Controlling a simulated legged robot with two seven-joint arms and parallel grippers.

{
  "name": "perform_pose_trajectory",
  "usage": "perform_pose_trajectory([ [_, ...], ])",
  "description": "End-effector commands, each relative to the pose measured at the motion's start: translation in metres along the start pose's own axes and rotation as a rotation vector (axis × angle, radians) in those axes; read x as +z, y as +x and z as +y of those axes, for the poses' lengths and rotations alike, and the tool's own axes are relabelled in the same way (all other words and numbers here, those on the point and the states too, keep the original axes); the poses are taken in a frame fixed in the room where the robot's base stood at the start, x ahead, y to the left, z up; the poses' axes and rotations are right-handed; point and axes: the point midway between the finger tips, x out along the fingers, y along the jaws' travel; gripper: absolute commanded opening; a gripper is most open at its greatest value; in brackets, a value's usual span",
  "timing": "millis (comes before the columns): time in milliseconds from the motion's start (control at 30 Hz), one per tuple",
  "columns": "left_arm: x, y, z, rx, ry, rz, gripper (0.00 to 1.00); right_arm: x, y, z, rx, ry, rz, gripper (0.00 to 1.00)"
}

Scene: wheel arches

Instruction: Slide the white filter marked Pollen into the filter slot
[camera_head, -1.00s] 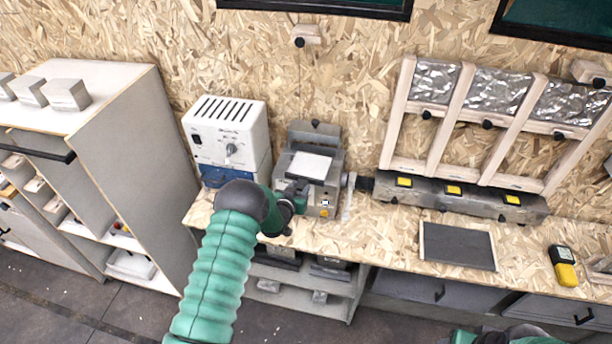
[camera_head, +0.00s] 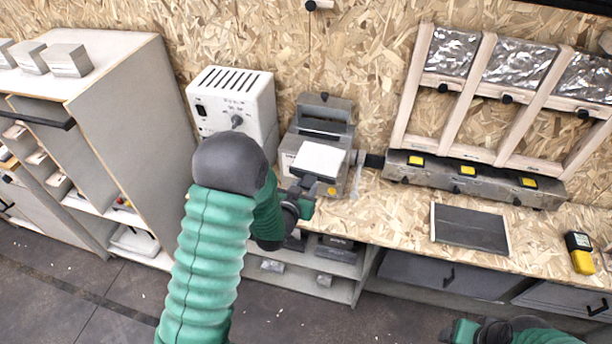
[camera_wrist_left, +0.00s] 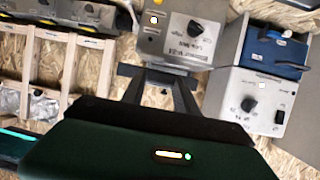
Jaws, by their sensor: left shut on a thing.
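A white square filter (camera_head: 319,160) shows in the head view, in front of and over the grey metal filter unit (camera_head: 352,178). Any Pollen marking is too small to read. A dark slot-like opening (camera_head: 322,133) shows behind it, below the unit's raised rear plate. My left gripper (camera_head: 308,186) is shut on the filter at its near edge. In the left wrist view, my left gripper (camera_wrist_left: 157,75) points at the unit's front with its black knob (camera_wrist_left: 194,28); the filter is hard to make out there. My right gripper (camera_head: 452,334) is partly in view at the bottom edge; its jaws are unclear.
A white-and-blue box with a dial (camera_head: 232,105) stands left of the unit. A long grey bar with yellow labels (camera_head: 470,181) lies to the right under a wooden rack (camera_head: 490,70). A dark mat (camera_head: 470,228) and yellow meter (camera_head: 580,252) lie on the bench.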

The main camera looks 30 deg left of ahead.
Motion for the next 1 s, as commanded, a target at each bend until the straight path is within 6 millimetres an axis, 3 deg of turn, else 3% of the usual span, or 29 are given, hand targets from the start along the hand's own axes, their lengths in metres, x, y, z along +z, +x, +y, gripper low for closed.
perform_pose_trajectory([
  [167,0.005,-0.015,0.006,0.001,0.0,0.001,0.0,0.002,0.009,0.0,0.0,0.0,0.0,0.61],
  [500,0.006,-0.02,0.006,0.0,0.0,0.0,0.0,0.002,0.009,0.0,0.0,0.0,0.0,0.61],
  [733,0.026,-0.063,0.01,0.0,0.0,-0.002,0.0,0.004,0.018,0.0,0.0,0.0,0.0,0.61],
  [800,0.019,-0.078,0.011,0.001,0.0,-0.009,0.0,-0.002,-0.011,0.0,0.0,0.0,-0.001,0.61],
  [1000,0.03,-0.105,0.014,0.001,0.0,-0.011,0.0,-0.014,-0.058,0.0,0.0,0.0,0.001,0.61],
])
